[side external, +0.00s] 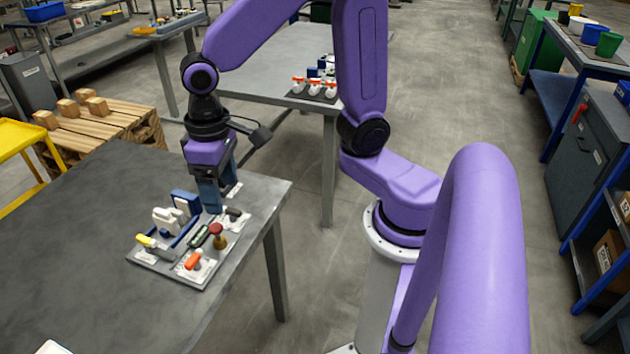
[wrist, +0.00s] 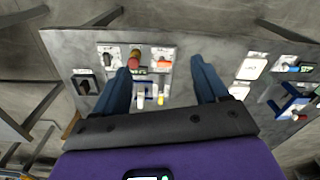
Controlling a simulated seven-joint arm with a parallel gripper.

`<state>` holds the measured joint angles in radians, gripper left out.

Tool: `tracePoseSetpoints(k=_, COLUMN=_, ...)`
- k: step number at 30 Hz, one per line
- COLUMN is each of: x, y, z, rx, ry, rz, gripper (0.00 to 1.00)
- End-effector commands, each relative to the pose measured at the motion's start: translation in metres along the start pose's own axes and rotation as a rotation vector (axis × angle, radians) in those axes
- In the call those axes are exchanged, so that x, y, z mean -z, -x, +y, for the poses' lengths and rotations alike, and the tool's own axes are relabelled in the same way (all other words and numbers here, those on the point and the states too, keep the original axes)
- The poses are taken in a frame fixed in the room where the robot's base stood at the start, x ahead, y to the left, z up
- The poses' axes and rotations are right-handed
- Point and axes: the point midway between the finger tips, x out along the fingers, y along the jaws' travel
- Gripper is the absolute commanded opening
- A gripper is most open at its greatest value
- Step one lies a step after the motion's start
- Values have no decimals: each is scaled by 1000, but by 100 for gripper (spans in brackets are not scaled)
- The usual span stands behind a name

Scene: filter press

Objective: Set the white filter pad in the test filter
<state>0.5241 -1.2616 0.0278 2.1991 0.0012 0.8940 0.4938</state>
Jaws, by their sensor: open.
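My gripper (side external: 211,208) points down over the back edge of the grey fixture board on the table. In the wrist view its two blue fingers stand well apart, with nothing held between their tips (wrist: 162,72). Two white flat pieces lie to the right of the fingers, one farther (wrist: 252,68) and one partly hidden behind the right finger (wrist: 238,92). Either may be the white filter pad; I cannot tell which. A blue and white fixture (side external: 177,219) stands on the board; I cannot tell whether it is the test filter.
The board carries a red knob (side external: 216,230), an orange switch (side external: 193,261) and a yellow-tipped handle (side external: 146,241). Another blue and white device (wrist: 292,106) is at the far right of the wrist view.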

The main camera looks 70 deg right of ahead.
Motion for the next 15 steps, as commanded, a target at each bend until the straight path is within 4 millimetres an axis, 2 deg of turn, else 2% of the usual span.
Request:
tracePoseSetpoints(k=1, x=-18, y=3, z=0, rx=3, ry=86, rz=3, gripper=73)
tracePoseSetpoints(k=9, x=-104, y=7, z=9, rx=9, ry=537, rz=6, gripper=73)
tracePoseSetpoints(k=15, x=-147, y=6, z=19, rx=11, ry=774, rz=7, gripper=73)
